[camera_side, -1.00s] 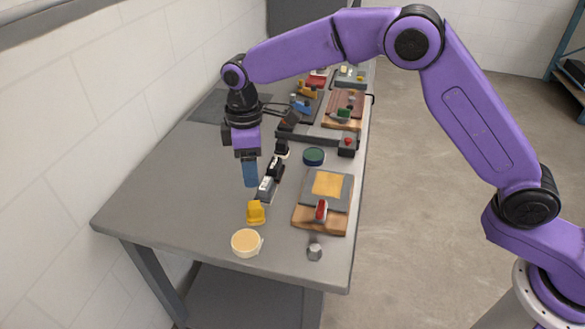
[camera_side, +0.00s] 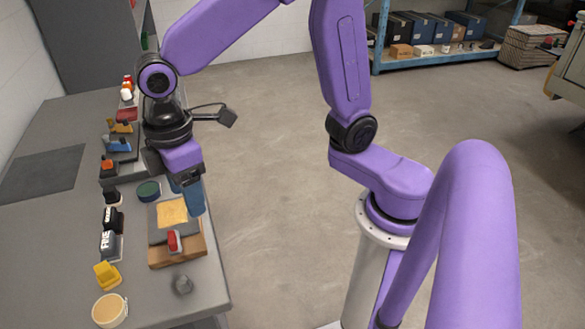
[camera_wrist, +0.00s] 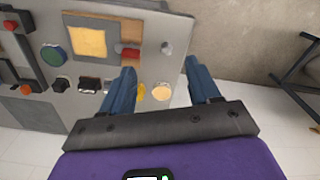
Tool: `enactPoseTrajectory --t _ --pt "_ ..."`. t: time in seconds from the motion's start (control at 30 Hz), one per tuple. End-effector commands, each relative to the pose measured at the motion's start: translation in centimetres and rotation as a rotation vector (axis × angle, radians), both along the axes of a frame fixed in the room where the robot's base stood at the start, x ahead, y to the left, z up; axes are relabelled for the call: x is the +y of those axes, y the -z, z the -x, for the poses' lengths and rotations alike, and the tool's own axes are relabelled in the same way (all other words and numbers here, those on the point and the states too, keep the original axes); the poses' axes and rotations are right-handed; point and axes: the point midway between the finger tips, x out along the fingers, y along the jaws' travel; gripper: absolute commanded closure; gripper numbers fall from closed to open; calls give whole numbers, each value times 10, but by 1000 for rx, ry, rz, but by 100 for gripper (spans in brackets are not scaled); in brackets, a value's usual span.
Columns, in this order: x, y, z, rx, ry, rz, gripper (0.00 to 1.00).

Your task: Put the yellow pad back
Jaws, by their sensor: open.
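A flat, square yellow pad (camera_side: 172,211) lies on a dark grey plate (camera_side: 160,235) on a wooden board (camera_side: 178,253); the wrist view also shows the pad (camera_wrist: 88,42). A red-and-white piece (camera_side: 174,241) sits at the plate's near edge. My gripper (camera_side: 187,198) has blue fingers and appears by the pad's upper right side in the side view; its height above the board is hard to tell. In the wrist view my gripper (camera_wrist: 160,70) is open with nothing held, and the pad lies left of both fingers. A separate chunky yellow object (camera_side: 107,276) stands on the bench.
A round cream-topped item (camera_side: 110,311) and a grey knob-like piece (camera_side: 182,285) stand near the front. A dark mat (camera_side: 42,174) lies at far left. Bare bench lies between.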

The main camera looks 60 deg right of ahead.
Motion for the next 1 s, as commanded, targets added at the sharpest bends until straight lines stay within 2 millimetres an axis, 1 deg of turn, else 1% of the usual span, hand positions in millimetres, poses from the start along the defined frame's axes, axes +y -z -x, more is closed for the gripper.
enactPoseTrajectory --t 0.03,0.17,0.3,0.4,0.5,0.6,0.7,1.0 --pt "-15 -2 17 -3 2 -3 39" --pt "-51 -3 58 -3 10 -6 39" --pt "-91 1 101 -3 20 -10 39" --pt "-116 6 127 -4 27 -14 39" --pt "-135 11 146 -3 31 -14 39" --pt "-147 14 159 -3 32 -14 39" --pt "-152 16 164 -3 34 -14 39" --pt "-152 17 164 -2 34 -13 39"
